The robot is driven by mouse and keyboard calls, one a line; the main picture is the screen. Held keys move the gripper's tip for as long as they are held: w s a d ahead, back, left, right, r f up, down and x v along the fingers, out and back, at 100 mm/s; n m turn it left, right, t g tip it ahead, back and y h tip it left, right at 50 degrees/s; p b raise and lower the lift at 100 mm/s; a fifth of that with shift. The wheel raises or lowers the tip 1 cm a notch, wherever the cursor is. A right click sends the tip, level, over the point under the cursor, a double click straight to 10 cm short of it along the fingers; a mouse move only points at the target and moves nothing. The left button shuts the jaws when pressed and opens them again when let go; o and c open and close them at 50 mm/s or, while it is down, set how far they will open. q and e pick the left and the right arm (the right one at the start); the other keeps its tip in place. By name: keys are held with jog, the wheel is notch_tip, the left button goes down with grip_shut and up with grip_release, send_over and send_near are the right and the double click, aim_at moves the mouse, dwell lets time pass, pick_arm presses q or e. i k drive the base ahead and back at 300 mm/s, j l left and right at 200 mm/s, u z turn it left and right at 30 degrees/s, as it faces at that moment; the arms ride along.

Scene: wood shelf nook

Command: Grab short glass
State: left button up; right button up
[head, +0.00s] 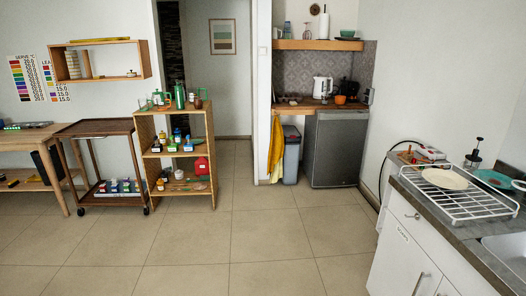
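I cannot pick out a short glass for sure at this size. A small clear or pale vessel (287,30) stands at the left end of the high wooden shelf (318,45) in the kitchen nook. A stemmed glass (307,31) stands to its right, with a paper roll (324,25) beyond it. Several small items stand on top of the wooden shelf unit (147,131) at the left, among them a green flask (180,96); I cannot tell whether a glass is among them. Neither gripper is in view.
Open tiled floor (240,240) lies ahead. A dark wooden trolley (95,128) and a table (28,138) stand at the left. A counter with a white dish rack (462,206) and plate (444,179) is at the right. A grey fridge (336,150) and bin (291,155) stand in the nook.

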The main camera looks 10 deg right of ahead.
aim_at(324, 98)
jog(key=i+l+z, duration=0.25)
jog(key=i, duration=0.85)
jog(key=i+z, duration=0.3)
jog(key=i, duration=3.65)
